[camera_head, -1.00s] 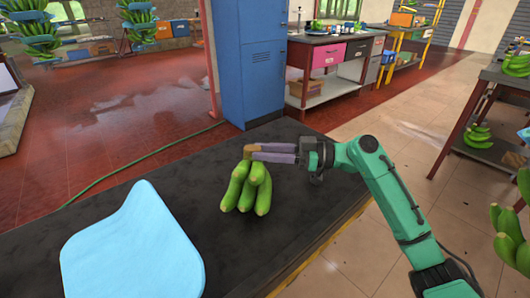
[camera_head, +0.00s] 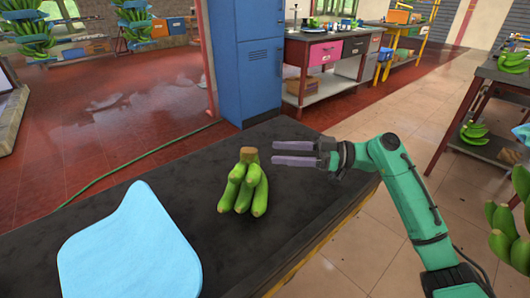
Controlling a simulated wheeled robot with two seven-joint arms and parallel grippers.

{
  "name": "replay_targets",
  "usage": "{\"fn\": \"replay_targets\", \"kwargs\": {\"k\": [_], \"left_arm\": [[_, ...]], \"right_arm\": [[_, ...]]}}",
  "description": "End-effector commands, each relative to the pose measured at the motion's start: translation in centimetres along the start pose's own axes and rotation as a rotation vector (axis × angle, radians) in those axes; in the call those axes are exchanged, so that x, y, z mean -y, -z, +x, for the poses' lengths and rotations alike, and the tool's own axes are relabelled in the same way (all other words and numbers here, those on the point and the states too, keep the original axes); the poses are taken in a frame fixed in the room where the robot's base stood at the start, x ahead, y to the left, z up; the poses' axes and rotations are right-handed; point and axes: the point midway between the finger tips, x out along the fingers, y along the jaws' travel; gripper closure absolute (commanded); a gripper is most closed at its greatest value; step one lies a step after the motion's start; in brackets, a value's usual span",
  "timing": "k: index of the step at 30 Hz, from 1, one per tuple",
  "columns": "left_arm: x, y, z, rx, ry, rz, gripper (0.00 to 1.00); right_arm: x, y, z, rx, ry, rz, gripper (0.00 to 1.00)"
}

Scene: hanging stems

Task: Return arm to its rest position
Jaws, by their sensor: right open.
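My right gripper (camera_head: 277,153) is open and empty, above the dark table to the right of the bananas. Its two purple-grey fingers point left, with a gap between them. Its green arm comes in from the lower right. A bunch of green bananas (camera_head: 243,188) rests on the dark table, its brown cut stem pointing up. The fingertips are apart from the stem. My left gripper is not in view.
The dark table (camera_head: 180,192) has clear room around the bunch. A light blue sheet (camera_head: 130,250) lies at its left. A blue cabinet (camera_head: 250,75) stands behind. More green bananas (camera_head: 510,235) hang at the right edge.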

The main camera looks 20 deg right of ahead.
Motion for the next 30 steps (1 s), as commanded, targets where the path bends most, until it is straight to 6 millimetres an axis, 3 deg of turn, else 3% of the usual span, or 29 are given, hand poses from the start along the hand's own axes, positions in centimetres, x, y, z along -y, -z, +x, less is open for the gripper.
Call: {"fn": "replay_targets", "kwargs": {"k": [5,20,23,27,30], "left_arm": [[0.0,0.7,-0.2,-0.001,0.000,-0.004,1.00],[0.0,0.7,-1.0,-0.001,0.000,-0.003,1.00],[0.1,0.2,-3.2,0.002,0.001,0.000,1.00],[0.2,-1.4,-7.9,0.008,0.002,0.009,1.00],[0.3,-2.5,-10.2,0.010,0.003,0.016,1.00]], "right_arm": [[-0.1,0.1,-2.1,-0.001,-0.002,-0.005,0.34],[0.0,1.2,-2.1,-0.002,-0.003,-0.010,0.34],[0.2,4.0,-2.1,-0.002,-0.003,-0.011,0.34],[0.5,10.2,-2.1,-0.002,-0.003,-0.011,0.34],[0.7,13.2,-2.1,-0.002,-0.003,-0.010,0.34]]}}
